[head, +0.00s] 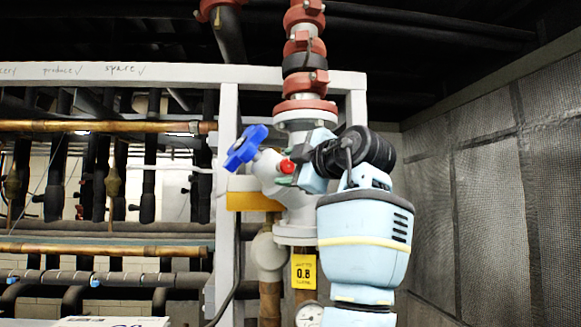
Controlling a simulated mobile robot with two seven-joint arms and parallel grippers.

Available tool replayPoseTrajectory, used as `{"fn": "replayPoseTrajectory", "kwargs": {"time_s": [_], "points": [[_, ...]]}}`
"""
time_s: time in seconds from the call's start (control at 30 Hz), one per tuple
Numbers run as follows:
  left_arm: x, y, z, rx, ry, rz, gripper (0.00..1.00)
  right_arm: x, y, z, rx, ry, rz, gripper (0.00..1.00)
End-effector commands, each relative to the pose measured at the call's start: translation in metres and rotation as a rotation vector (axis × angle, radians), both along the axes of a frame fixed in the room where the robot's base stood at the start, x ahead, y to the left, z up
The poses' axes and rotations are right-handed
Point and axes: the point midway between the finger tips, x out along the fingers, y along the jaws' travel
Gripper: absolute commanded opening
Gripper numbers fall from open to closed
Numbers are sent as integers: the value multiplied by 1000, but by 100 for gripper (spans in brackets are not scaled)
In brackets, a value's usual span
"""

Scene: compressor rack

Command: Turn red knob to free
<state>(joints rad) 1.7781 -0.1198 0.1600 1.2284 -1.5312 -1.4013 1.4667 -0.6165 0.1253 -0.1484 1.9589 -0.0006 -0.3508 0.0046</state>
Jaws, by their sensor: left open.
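The small red knob (286,166) sits on the grey valve body (296,205), just right of the blue handwheel (245,147). My left gripper (296,167) is open beside the knob, with its light-blue and black wrist to the right. Its fingertips are close to the knob; I cannot tell whether they touch it. The wrist and forearm hide the right side of the valve. The knob's marking is too small to read. My right gripper is not in view.
A white frame post (228,190) stands left of the valve. Red-collared pipe (304,50) rises above. A grey mesh wall (490,190) lies to the right, with free room before it.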

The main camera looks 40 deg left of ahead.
Motion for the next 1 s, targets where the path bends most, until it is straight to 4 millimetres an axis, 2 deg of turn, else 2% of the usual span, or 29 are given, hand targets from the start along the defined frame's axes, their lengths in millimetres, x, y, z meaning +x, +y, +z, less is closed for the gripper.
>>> {"fn": "replayPoseTrajectory", "kwargs": {"time_s": [0.17,0.4,0.6,1.0], "points": [[0,-9,-1,1,2,-1,52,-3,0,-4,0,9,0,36],[-7,-46,-3,2,4,-3,52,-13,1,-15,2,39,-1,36],[-14,-69,-1,1,1,-1,52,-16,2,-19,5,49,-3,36],[-17,-76,0,0,-1,0,52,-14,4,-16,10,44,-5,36]]}}
